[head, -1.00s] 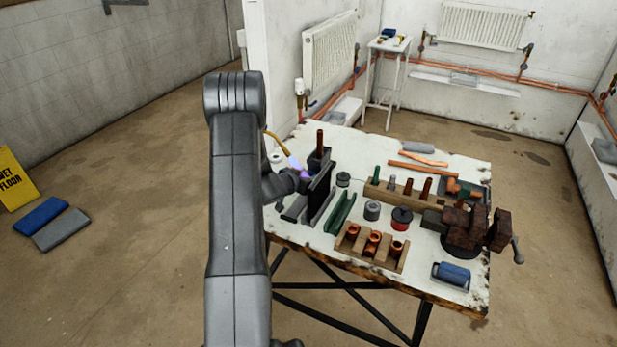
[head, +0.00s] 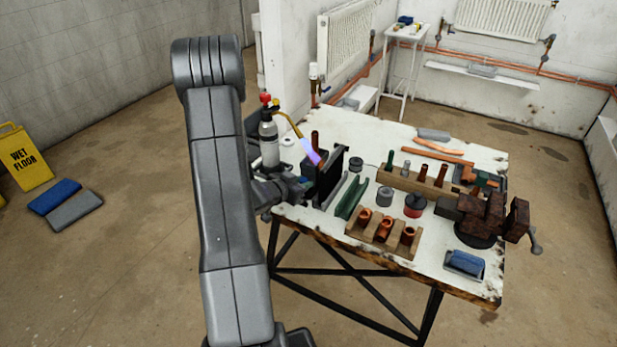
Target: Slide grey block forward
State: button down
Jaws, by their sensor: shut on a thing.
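The dark grey block (head: 310,164) sits at the left end of the workbench, with a copper pipe (head: 315,140) standing upright in it. A tall black panel (head: 332,176) stands along its right side and hides part of it. My gripper (head: 302,187) is at the block's near side, low over the bench, and appears shut on it. The fingertips are dark and partly hidden, so the exact contact is unclear. A gas torch (head: 269,140) stands behind my arm, its violet flame (head: 310,151) pointing at the pipe.
A green channel (head: 351,198), a wooden rack of copper fittings (head: 382,234), and a small grey cylinder (head: 385,197) stand right of the panel. A rusty vise (head: 487,218) is at the bench's right. A white roll (head: 288,146) stands behind the block.

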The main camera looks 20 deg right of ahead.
jog(key=shift+s+a, duration=0.45)
jog(key=shift+a, duration=0.05)
jog(key=shift+f, duration=0.1)
jog(key=c, duration=1.1)
grip_release()
jog(key=shift+a, duration=0.15)
jog(key=shift+c, duration=0.2)
jog(key=v, duration=1.4)
jog(key=shift+b, duration=0.45)
